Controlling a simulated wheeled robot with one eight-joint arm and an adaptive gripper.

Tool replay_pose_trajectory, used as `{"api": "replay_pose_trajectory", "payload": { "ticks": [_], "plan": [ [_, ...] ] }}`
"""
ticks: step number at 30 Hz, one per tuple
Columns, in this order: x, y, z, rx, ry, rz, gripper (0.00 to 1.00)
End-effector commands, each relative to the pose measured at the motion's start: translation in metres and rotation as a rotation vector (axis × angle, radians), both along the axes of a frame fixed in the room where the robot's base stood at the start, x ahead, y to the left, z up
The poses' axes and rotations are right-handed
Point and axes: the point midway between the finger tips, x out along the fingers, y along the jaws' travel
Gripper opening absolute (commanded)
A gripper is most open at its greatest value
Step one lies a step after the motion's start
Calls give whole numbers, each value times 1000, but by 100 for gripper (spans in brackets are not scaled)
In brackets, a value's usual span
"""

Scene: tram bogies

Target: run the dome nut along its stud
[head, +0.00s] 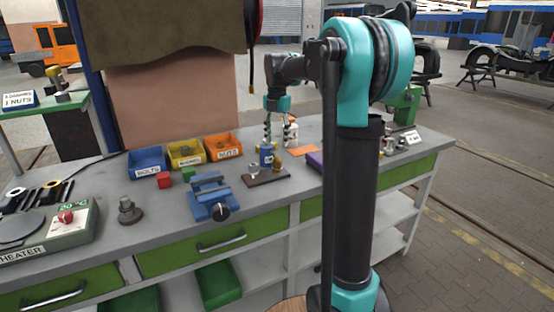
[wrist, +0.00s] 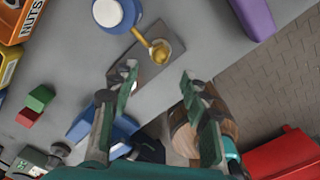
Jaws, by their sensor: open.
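A dark plate (head: 265,179) lies on the bench with a small silver rounded piece (head: 254,169) at its left and a brass upright piece (head: 277,166) at its right. In the wrist view the brass piece (wrist: 159,51) shows a rounded part and a thin shank, on the plate (wrist: 146,72). I cannot tell for sure which piece is the dome nut or its stud. My gripper (head: 276,138) points down above the bench near the plate. In the wrist view its fingers (wrist: 156,82) are wide apart with nothing between them; the left fingertip partly covers the plate's left side.
A blue vice (head: 211,196) is at left, with bolts (head: 147,161), yellow (head: 186,152) and nuts (head: 222,146) bins behind. A purple box (head: 315,162) lies to the right.

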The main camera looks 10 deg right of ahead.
Motion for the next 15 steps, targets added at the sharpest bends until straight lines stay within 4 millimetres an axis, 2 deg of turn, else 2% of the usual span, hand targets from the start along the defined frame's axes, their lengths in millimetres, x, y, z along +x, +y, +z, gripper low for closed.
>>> {"api": "replay_pose_trajectory", "payload": {
  "ticks": [3,9,15],
  "plan": [
    [0,0,-25,0,0,0,47],
    [0,0,-60,0,0,-1,47],
    [0,0,-81,0,0,-1,47]
  ]
}}
